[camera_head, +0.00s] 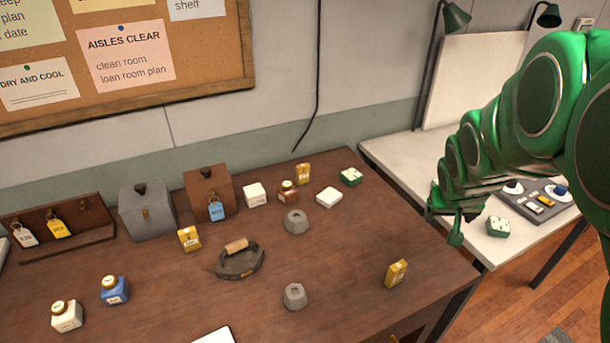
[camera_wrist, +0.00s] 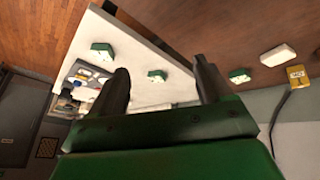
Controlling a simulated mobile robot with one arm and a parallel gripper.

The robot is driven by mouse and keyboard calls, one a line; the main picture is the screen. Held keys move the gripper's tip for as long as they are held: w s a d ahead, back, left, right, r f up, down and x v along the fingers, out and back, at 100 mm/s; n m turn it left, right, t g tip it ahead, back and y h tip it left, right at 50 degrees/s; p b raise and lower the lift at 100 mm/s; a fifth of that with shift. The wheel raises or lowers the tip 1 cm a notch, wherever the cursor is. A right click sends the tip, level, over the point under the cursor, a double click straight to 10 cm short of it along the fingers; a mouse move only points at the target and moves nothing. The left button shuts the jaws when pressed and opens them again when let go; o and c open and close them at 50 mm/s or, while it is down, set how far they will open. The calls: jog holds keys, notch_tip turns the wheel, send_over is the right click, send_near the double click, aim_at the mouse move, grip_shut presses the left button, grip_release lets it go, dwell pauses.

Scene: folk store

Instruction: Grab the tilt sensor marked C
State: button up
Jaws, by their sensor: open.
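Several small green-and-white boxes look like tilt sensors; I cannot read a letter on any. One green box (camera_head: 351,176) sits at the back right corner of the brown table, and shows in the wrist view (camera_wrist: 239,75) right of my fingers. Another green box (camera_head: 498,226) lies on the white table's front part, and shows in the wrist view (camera_wrist: 102,51) at upper left. A third green box (camera_wrist: 157,76) on the white table appears between my fingers in the wrist view; my arm mostly hides it in the head view. My gripper (camera_head: 443,225) is open and empty, above the tables.
The brown table (camera_head: 340,260) holds a flat iron (camera_head: 240,259), grey weights, bottles, tagged boxes and a white block (camera_head: 329,197). The white table (camera_head: 400,150) carries a grey tray (camera_head: 530,203) with small parts, and lamps stand behind. A gap separates the tables at the front.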

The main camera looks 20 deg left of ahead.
jog(key=w+a+f+n+t+y, duration=0.2)
jog(key=w+a, duration=0.6)
jog(key=w, duration=0.2)
jog(key=n+t+y, duration=0.1)
jog(key=n+y, duration=0.4)
jog(key=y, duration=0.4)
send_near(304, 167)
jog(key=x, duration=0.3)
jog(key=shift+a+f, duration=0.2)
jog(key=shift+f, duration=0.2)
jog(key=shift+r+x, duration=0.15)
jog(key=shift+x, duration=1.3)
jog(key=shift+r+x, duration=0.15)
jog(key=shift+x, duration=2.3)
jog(key=shift+w+d, duration=0.1)
jog(key=shift+c, duration=0.3)
jog(key=c, duration=1)
